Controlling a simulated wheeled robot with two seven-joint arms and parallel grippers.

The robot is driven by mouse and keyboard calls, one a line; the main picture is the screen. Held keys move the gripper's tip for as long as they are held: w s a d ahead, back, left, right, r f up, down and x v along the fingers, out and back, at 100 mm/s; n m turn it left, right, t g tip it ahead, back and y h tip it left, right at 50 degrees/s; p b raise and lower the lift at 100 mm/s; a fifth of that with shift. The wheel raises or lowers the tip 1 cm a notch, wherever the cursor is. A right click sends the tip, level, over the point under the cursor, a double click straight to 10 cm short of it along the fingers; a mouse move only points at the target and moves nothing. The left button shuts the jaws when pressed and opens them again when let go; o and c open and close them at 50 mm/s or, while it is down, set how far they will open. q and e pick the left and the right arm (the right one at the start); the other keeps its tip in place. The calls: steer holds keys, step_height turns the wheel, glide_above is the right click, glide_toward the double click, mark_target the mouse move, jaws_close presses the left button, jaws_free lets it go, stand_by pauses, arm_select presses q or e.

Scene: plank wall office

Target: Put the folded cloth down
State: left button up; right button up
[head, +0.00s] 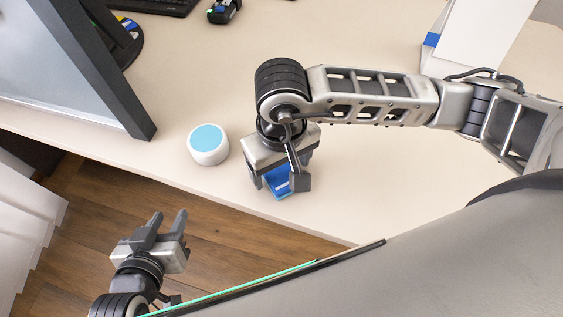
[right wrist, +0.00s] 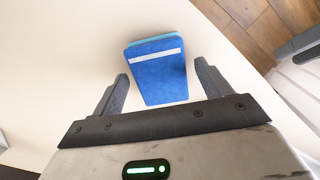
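The folded cloth (right wrist: 162,82) is blue with a pale stripe and a light-blue edge at its far end. It appears to lie flat on the pale desk (head: 380,190). In the head view the cloth (head: 276,180) shows partly under my right gripper (head: 280,184), near the desk's front edge. My right gripper is open. In the right wrist view its two fingers (right wrist: 161,74) stand on either side of the cloth, with a small gap at each side. My left gripper (head: 167,217) is open and empty, off the desk, above the wooden floor.
A white round device with a light-blue top (head: 208,144) stands just left of my right gripper. A dark-framed screen (head: 110,75) stands at the left. A keyboard (head: 155,5) and a small dark object (head: 224,11) lie at the back. White upright items (head: 485,35) stand at the back right.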

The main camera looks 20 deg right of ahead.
mark_target(281, 170)
steer(key=shift+r+p, duration=0.35)
steer(key=shift+p, duration=0.05)
step_height(281, 170, up, 12)
steer(key=shift+f+b, duration=0.15)
steer(key=shift+b, duration=0.25)
